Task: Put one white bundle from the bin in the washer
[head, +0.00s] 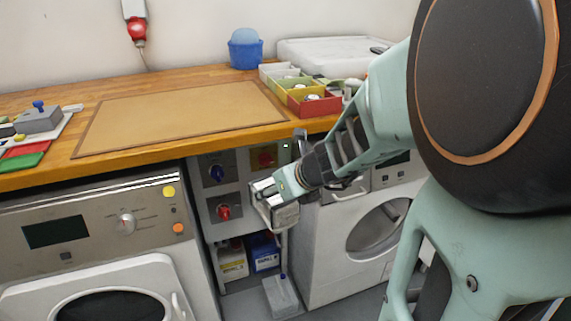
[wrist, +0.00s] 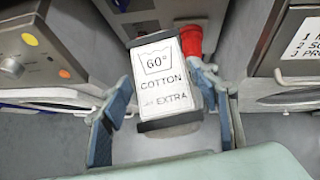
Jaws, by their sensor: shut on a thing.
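My gripper (head: 272,198) is in front of the grey control cabinet, between two washers. In the wrist view, my gripper's blue-padded fingers (wrist: 165,105) are shut on a white block with dark ends (wrist: 163,82), printed "60° COTTON EXTRA". The right washer (head: 330,245) has a round door, partly hidden by my arm. I cannot make out a white bundle or its bin.
Above is a wooden worktop (head: 50,108) with a tan mat (head: 185,118), coloured trays (head: 315,106) and a blue tub (head: 245,55). A white container (head: 232,262) and a blue one (head: 263,252) stand on the shelf below the cabinet (head: 222,190). A clear grey box (head: 281,297) is in front.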

